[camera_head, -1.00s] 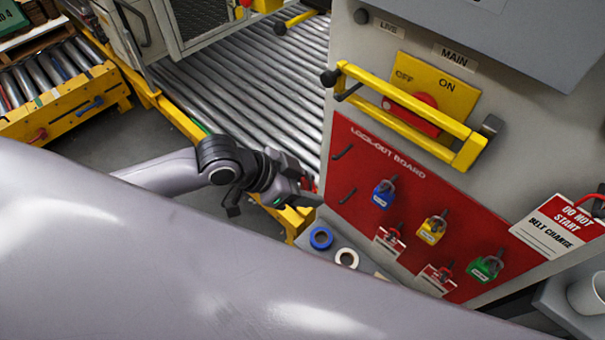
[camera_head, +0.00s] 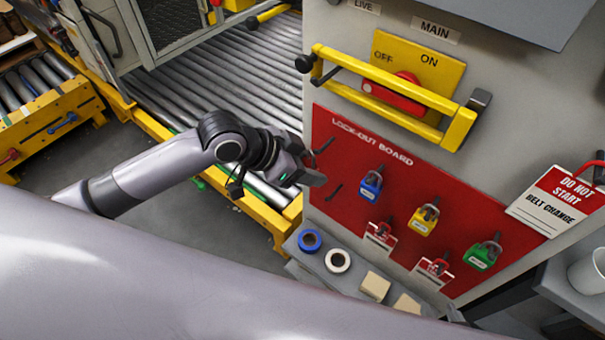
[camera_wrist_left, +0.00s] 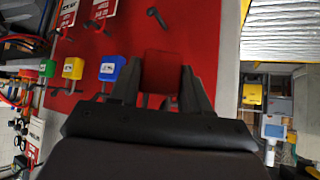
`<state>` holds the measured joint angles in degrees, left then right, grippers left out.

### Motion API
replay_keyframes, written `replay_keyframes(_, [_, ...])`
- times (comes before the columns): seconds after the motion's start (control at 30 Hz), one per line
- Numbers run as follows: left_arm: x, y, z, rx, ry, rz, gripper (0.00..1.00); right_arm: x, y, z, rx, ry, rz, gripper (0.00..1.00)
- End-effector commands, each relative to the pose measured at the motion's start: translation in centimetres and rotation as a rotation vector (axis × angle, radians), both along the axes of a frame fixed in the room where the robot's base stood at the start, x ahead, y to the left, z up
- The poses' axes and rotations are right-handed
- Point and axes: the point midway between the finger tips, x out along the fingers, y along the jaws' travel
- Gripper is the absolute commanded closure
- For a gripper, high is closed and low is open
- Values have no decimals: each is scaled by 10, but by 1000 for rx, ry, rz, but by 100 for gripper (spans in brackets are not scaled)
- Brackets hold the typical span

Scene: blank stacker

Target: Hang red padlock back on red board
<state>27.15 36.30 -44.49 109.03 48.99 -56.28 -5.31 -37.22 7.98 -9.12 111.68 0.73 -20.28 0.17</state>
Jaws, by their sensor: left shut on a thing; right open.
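The red padlock (camera_wrist_left: 162,72) sits between the fingers of my left gripper (camera_wrist_left: 160,88) in the left wrist view, in front of the red board (camera_wrist_left: 205,50). In the head view my left gripper (camera_head: 312,178) is at the left edge of the red lock-out board (camera_head: 400,185), and it hides the padlock. Two bare pegs are close by, an upper peg (camera_head: 325,145) and a lower peg (camera_head: 335,191). The lower one also shows in the wrist view (camera_wrist_left: 157,18). I cannot tell whether the padlock touches a peg. My right gripper is not in view.
A yellow guard bar (camera_head: 390,90) crosses above. A ledge below holds blue tape (camera_head: 310,240) and white tape (camera_head: 338,261). A tag (camera_head: 555,203) hangs at right.

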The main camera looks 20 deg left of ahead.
Motion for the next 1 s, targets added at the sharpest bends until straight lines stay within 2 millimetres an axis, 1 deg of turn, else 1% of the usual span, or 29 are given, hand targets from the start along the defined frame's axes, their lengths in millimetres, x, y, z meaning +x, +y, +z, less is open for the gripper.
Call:
replay_keyframes(0.03, [4,-2,-2,-2,-3,0,86,0,0,-5,0,0,0,57])
replay_keyframes(0.47, [27,-11,-4,-1,-2,0,86,0,0,-27,0,1,0,57])
replay_keyframes(0.73, [37,-16,-10,-3,-1,1,86,0,0,-25,0,1,0,57])
replay_keyframes(1.0, [41,-17,-16,-2,-3,1,86,0,0,-22,0,1,1,57])
